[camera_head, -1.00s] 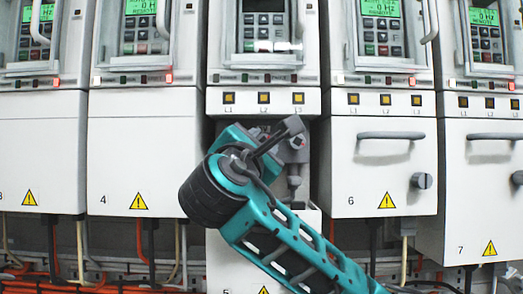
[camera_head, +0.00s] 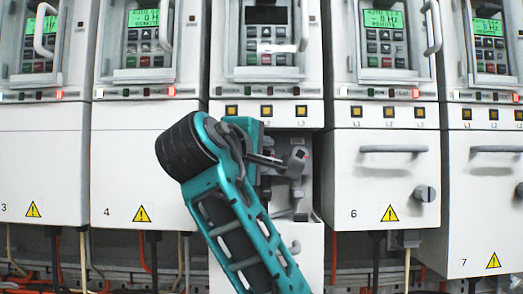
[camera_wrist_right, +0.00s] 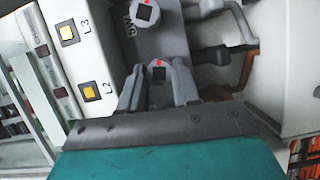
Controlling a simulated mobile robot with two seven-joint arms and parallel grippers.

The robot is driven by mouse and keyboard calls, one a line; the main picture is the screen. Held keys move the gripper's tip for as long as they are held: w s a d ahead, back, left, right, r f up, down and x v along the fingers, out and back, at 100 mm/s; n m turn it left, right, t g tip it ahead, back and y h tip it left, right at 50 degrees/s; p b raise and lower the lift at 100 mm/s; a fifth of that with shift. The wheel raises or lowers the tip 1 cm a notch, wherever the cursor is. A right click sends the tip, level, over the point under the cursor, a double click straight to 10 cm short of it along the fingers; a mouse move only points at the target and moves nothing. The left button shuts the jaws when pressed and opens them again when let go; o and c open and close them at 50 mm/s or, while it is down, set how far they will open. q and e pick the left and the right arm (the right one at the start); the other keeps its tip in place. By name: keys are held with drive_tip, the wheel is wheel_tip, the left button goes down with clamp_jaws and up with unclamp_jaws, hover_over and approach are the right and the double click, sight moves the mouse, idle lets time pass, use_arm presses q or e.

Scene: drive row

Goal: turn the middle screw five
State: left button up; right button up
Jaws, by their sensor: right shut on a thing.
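The middle screw (camera_wrist_right: 158,74) has a dark square socket and a red mark pointing up in the right wrist view. My right gripper (camera_wrist_right: 158,84) is shut on it, one finger on each side. A second screw (camera_wrist_right: 144,13), also with a red mark, sits above it near the label L3, apart from the fingers. In the head view my right gripper (camera_head: 281,163) reaches into the open lower bay of the centre drive (camera_head: 312,240), and the middle screw is hidden there. A screw with a red mark (camera_head: 301,155) shows right of the gripper. My left gripper is not in view.
Closed drive covers stand on both sides, numbered 4 (camera_head: 145,165) and 6 (camera_head: 365,170). Cover 6 has a handle (camera_head: 394,149) and a knob (camera_head: 425,193). Dark and copper-coloured connectors (camera_wrist_right: 238,60) lie right of the screws. Cables hang below the drives.

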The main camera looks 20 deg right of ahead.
drive_tip(key=shift+m+y+p, duration=0.3)
drive_tip(key=shift+m, duration=0.7)
drive_tip(key=o, duration=1.1)
drive_tip(key=shift+c, duration=0.2)
drive_tip(key=shift+r, duration=0.1)
